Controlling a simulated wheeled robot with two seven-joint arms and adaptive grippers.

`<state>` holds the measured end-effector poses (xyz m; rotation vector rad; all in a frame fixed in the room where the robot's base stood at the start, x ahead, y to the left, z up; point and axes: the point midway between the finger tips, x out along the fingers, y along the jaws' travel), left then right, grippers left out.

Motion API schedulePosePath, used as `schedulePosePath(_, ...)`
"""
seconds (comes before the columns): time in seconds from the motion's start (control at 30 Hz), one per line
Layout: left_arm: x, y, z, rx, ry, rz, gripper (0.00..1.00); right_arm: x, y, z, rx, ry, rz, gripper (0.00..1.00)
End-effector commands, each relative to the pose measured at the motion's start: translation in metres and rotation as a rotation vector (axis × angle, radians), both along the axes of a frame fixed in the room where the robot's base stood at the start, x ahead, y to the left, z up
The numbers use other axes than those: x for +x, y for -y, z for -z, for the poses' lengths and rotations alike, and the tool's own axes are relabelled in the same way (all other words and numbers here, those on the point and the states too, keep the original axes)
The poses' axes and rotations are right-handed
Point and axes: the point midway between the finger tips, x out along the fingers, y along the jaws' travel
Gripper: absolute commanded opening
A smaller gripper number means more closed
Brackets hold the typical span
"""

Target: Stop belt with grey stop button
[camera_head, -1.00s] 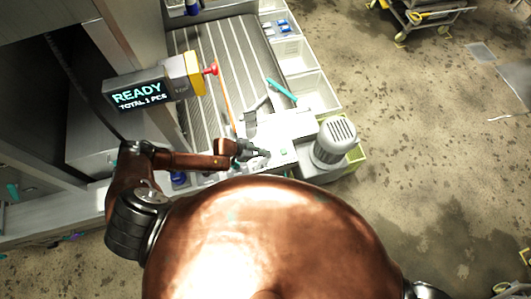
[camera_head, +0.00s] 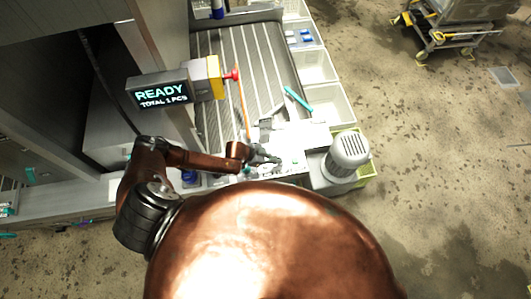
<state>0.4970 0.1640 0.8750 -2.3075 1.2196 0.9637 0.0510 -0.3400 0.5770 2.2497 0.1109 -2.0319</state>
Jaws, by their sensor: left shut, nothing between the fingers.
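The belt (camera_head: 237,60) is a grey conveyor with pale stripes, running away from me at top centre. At its near end is a white surface with a small control area (camera_head: 292,166). My left gripper (camera_head: 274,160) is shut and empty, its fingertips low over or against that area; I cannot tell whether they touch. The grey stop button cannot be made out; the gripper may cover it. My right gripper does not show.
A display (camera_head: 160,92) reads READY, TOTAL 1 PCS. Beside it is a yellow box (camera_head: 214,77) with a red knob (camera_head: 233,74). A grey motor (camera_head: 348,152) stands right of the gripper. White bins (camera_head: 330,103) line the belt. A cart (camera_head: 455,28) stands at top right on open floor.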

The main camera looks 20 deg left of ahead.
Motion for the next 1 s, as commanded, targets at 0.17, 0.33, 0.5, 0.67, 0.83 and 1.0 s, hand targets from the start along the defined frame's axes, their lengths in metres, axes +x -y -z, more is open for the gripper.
schedulePosePath(0.17, -0.008, -0.017, -0.031, -0.004, 0.007, -0.001, 0.0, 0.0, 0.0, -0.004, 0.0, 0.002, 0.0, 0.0)
schedulePosePath(0.33, -0.021, -0.037, -0.056, -0.004, 0.01, 0.0, 0.0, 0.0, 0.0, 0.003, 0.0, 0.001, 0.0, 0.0)
schedulePosePath(0.5, -0.03, -0.05, -0.075, -0.007, 0.011, 0.001, 0.0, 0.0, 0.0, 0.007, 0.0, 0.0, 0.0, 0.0)
schedulePosePath(0.67, -0.034, -0.056, -0.084, -0.007, 0.011, 0.001, 0.0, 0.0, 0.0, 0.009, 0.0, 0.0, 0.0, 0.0)
schedulePosePath(0.83, -0.035, -0.057, -0.086, -0.008, 0.011, 0.001, 0.0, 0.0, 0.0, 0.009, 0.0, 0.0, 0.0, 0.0)
schedulePosePath(1.0, -0.035, -0.057, -0.086, -0.008, 0.011, 0.001, 0.0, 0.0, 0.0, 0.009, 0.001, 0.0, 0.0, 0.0)
